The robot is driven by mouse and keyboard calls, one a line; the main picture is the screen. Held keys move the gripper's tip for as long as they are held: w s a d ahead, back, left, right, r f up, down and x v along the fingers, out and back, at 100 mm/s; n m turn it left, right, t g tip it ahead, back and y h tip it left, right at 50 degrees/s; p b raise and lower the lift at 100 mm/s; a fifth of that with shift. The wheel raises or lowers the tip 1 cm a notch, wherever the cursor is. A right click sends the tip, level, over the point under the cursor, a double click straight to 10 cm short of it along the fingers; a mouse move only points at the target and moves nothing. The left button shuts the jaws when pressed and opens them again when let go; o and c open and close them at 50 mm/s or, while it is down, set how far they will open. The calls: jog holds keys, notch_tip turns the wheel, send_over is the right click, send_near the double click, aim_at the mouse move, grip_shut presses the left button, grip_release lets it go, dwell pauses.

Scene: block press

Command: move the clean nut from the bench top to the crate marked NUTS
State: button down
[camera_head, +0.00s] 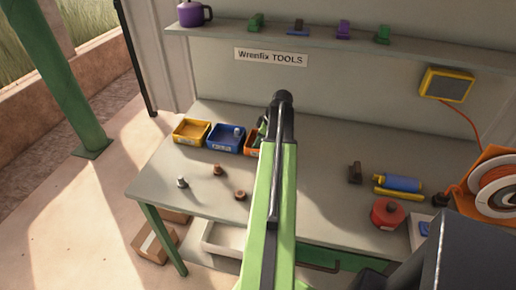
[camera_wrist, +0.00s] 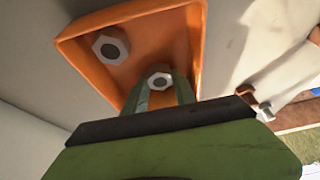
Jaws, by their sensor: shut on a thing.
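My gripper (camera_wrist: 160,90) is shut on a pale grey hex nut (camera_wrist: 159,79) with a dark hole, seen between its green fingertips in the wrist view. The nut is over or inside the orange crate (camera_wrist: 196,40); its exact height above the crate floor is unclear. Another grey nut (camera_wrist: 110,46) lies in that crate. In the head view my gripper (camera_head: 262,130) is at the orange crate (camera_head: 251,146), which my arm mostly hides. The crate's marking is not readable. The held nut is hidden in the head view.
A blue crate (camera_head: 225,145) and a yellow crate (camera_head: 190,139) stand left of the orange one. Two rusty pieces (camera_head: 217,169) (camera_head: 240,195) and a silver bolt (camera_head: 182,182) are on the bench top (camera_head: 165,170). Tools and a red round container (camera_head: 388,214) are at right.

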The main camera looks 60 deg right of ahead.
jog(key=shift+f, duration=0.25)
jog(key=c, duration=1)
grip_release()
jog(key=shift+r, duration=0.1)
jog(key=shift+r, duration=0.1)
jog(key=shift+r+p, duration=0.2)
jog(key=shift+p, duration=0.15)
jog(key=p+v, duration=1)
jog(key=v, duration=0.1)
jog(key=shift+s+r+p, duration=0.2)
jog(key=shift+r+p, duration=0.15)
jog(key=shift+p, duration=0.05)
